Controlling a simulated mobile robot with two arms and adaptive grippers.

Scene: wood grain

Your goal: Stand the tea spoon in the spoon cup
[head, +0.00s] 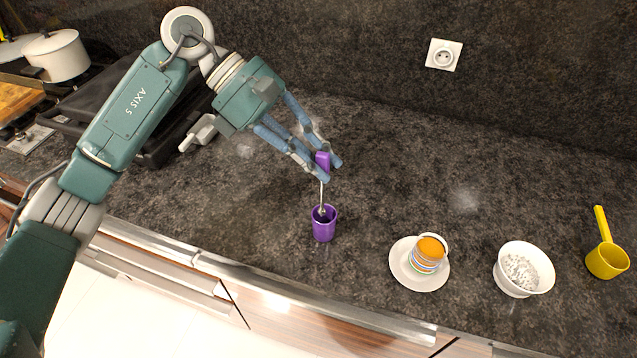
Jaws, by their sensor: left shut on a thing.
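The tea spoon (322,194) has a purple handle and a thin metal shaft. My left gripper (331,171) is shut on its purple handle, above the cup. The spoon hangs near upright with its handle at the top. Its lower end is at the mouth of the purple spoon cup (324,229) and seems to be inside the rim; how deep it reaches is hidden. The cup stands upright on the dark counter, near the front edge. My right gripper is out of view.
Right of the cup stand a striped cup (427,254) of orange content on a white saucer (404,272), a white bowl (505,274) with white lumps, and a yellow scoop (606,262). A white pot (58,56) sits at the back left. The counter (400,180) behind is clear.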

